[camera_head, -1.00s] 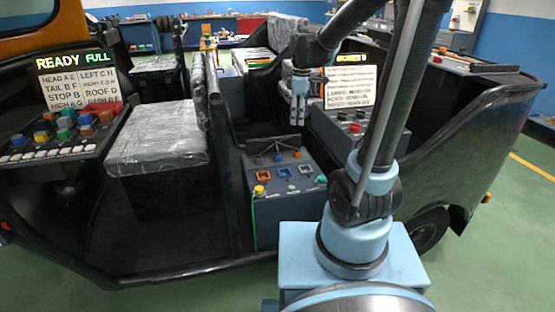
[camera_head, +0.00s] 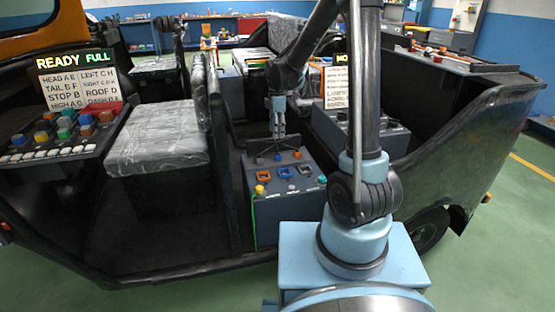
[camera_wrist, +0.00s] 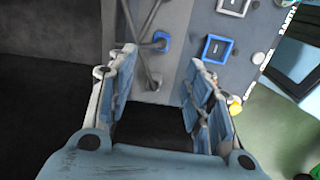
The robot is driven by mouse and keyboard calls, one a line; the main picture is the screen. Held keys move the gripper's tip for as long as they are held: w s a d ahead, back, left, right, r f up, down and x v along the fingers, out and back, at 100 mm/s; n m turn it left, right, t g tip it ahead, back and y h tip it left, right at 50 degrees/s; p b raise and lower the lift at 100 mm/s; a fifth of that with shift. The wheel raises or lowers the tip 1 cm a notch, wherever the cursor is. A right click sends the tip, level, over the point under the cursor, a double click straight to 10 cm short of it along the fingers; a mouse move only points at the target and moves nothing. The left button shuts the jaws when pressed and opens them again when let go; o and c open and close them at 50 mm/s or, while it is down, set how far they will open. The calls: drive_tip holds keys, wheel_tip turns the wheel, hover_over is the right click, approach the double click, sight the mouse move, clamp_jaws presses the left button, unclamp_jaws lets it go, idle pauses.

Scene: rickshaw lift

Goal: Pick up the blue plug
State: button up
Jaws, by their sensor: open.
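The small blue plug (camera_wrist: 161,41) sits on the grey sloped panel (camera_head: 262,215) beside dark cable-like rods in the wrist view. In the head view it is a small blue spot (camera_head: 278,157) at the panel's upper part. My gripper (camera_head: 278,137) points down just above that upper part. In the wrist view my gripper (camera_wrist: 163,60) is open and empty, and the blue plug shows beyond and between its fingertips, apart from both. A blue square socket frame (camera_head: 285,173) lies on the panel; it also shows in the wrist view (camera_wrist: 217,48).
The panel also carries an orange frame (camera_head: 264,175), a grey-white frame (camera_head: 306,170), a yellow knob (camera_head: 259,189) and a teal one (camera_head: 322,180). A plastic-wrapped seat (camera_head: 158,137) stands left. A black control box (camera_head: 352,128) lies behind on the right.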

sight(278, 153)
drive_tip(key=shift+d+f, duration=0.2)
drive_tip(key=shift+f, duration=5.5)
drive_tip(key=c, duration=1)
